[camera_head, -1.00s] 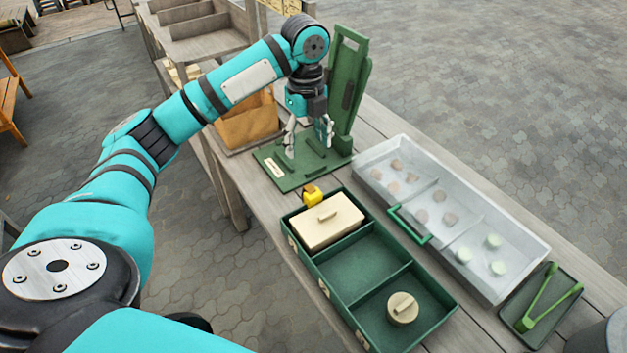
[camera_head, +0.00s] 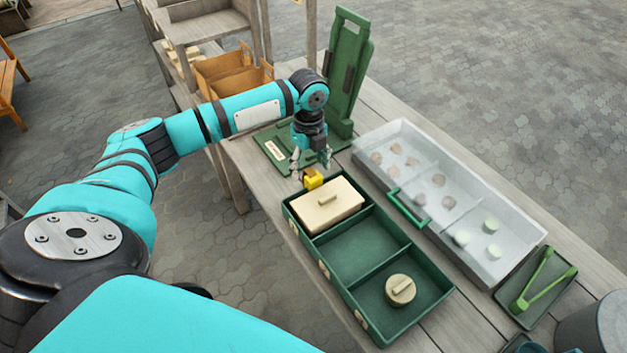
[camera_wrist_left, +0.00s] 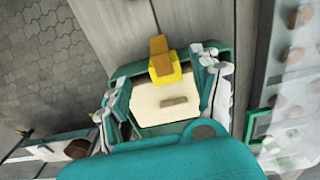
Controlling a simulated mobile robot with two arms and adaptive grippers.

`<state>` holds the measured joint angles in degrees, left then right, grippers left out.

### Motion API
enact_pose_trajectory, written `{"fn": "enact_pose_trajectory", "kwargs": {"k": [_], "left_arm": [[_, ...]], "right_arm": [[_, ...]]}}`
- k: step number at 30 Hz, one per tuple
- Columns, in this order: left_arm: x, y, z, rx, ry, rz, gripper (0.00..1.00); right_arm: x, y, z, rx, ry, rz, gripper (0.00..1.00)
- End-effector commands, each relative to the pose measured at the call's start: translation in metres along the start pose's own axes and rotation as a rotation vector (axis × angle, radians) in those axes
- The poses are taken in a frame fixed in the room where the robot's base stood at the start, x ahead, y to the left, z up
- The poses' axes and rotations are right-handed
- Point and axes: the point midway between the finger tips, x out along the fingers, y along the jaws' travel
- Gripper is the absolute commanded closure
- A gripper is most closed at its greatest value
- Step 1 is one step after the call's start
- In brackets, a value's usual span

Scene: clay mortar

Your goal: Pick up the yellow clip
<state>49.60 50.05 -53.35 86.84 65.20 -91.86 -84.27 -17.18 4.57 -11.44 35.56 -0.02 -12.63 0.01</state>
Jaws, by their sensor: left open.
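The yellow clip (camera_head: 313,179) sits at the far end of the green compartment box (camera_head: 345,305), by the cream lid block (camera_head: 327,206). In the left wrist view the clip (camera_wrist_left: 165,68) shows a yellow body and a brownish-orange top part, between the two fingers and beyond the cream block (camera_wrist_left: 165,104). My left gripper (camera_head: 311,171) is open, pointing down just above and behind the clip in the head view. I cannot tell whether a finger touches it. In the left wrist view the left gripper (camera_wrist_left: 163,80) has fingers spread wide. My right gripper is not in view.
A green stand (camera_head: 348,75) rises just behind the left gripper. A clear tray (camera_head: 520,262) with several round pieces lies to the right, its green handle near the box. Green tongs (camera_head: 538,283) lie on a small tray at the right. A round lidded piece (camera_head: 400,290) sits in the box's near compartment.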

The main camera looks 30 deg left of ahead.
Motion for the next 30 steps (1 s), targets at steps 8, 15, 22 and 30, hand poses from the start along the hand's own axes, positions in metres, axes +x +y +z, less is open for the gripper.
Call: {"fn": "enact_pose_trajectory", "kwargs": {"k": [8,15,22,30], "left_arm": [[0.035,-0.004,0.001,0.001,0.0,0.002,0.35],[0.038,-0.004,0.002,0.001,0.0,0.0,0.35],[0.038,-0.004,0.002,0.001,0.0,0.0,0.62],[0.038,-0.004,0.002,0.001,0.0,0.0,0.85]], "right_arm": [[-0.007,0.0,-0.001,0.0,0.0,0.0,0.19],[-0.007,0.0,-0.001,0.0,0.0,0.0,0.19],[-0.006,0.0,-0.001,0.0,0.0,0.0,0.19],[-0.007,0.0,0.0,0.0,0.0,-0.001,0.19]]}}
